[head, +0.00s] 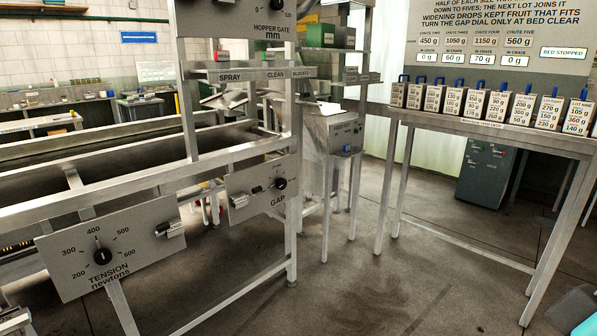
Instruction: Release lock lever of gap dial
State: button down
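The gap dial (281,184) is a black round knob on a grey panel marked GAP (262,188), fixed to the metal frame near the picture's middle. A silver block-like part (239,201) sits at the panel's lower left. A small dark part (257,189) lies between it and the dial. Which of these is the lock lever, and how it is set, is too small to tell. I cannot make out my gripper in the head view.
A tension panel (112,247) with its own dial (102,256) is at the lower left. A table (490,134) with several weight-marked boxes stands at right. Open floor (340,270) lies in front.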

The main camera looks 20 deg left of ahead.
aim_at(259, 188)
jog(key=u, duration=0.3)
jog(key=i, duration=1.8)
jog(key=u, duration=0.9)
jog(key=i, duration=0.65)
jog(key=u, duration=0.25)
